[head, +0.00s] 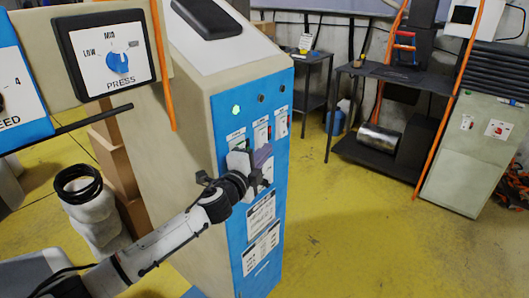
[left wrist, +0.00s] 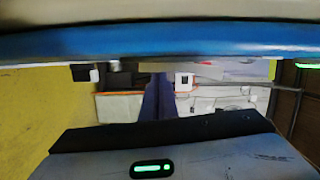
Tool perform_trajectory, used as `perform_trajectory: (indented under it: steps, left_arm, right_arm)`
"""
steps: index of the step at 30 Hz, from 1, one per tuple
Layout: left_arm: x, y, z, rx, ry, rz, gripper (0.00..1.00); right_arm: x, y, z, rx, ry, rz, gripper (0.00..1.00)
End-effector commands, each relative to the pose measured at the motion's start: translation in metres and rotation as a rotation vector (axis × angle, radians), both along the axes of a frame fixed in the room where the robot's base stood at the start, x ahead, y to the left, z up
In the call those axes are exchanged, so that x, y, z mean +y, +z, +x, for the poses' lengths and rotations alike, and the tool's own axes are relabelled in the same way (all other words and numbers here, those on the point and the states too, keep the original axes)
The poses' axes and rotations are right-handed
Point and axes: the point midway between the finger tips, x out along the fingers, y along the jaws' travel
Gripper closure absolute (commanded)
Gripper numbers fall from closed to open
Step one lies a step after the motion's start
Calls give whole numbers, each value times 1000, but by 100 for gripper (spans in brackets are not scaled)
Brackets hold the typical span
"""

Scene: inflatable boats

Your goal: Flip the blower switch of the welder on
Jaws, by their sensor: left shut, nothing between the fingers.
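The welder is a tall beige cabinet (head: 185,130) with a blue front panel (head: 262,255), seen in the head view. A lit green lamp (head: 236,109) and two dark lamps sit high on the panel. Below them is a row of labelled switch plates (head: 261,132); the labels are too small to read, so I cannot tell which is the blower switch. My left gripper (head: 267,168) is shut and empty at the panel, just below this row, partly covering the left plate. Its closed fingers show in the left wrist view (left wrist: 158,98), close to the blue panel (left wrist: 190,41). My right gripper is not in view.
A control box with a PRESS dial (head: 118,62) is at the upper left, close to the camera. An orange post (head: 163,65) hangs beside it. A dark workbench (head: 395,82) stands behind. The yellow floor right of the welder is clear.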

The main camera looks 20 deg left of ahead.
Motion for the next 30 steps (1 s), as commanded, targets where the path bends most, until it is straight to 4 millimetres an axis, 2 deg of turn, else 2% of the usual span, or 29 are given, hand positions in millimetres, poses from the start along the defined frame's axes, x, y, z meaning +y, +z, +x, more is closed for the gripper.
perform_trajectory:
  steps: [5, 9, 10, 16, 20, 23, 25, 30]
  left_arm:
    - [1, -1, 0, -1, 1, 3, 100]
    - [10, -9, 3, -29, 3, 82, 100]
    - [8, -3, 3, -28, 1, 78, 100]
    - [8, -3, 3, -25, 3, 74, 100]
    - [-2, -4, 0, -27, -1, 74, 100]
    - [-19, -6, -3, -26, -4, 70, 100]
    - [-34, -8, -7, -27, -7, 69, 100]
    - [-29, -10, -43, -26, -4, 75, 100]
  right_arm:
    - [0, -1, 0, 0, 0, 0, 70]
    - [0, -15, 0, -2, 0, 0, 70]
    - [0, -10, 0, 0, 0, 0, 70]
    - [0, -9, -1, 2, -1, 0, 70]
    - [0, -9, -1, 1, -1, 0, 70]
    - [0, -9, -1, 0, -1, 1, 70]
    - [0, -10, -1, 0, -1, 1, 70]
    - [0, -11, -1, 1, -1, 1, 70]
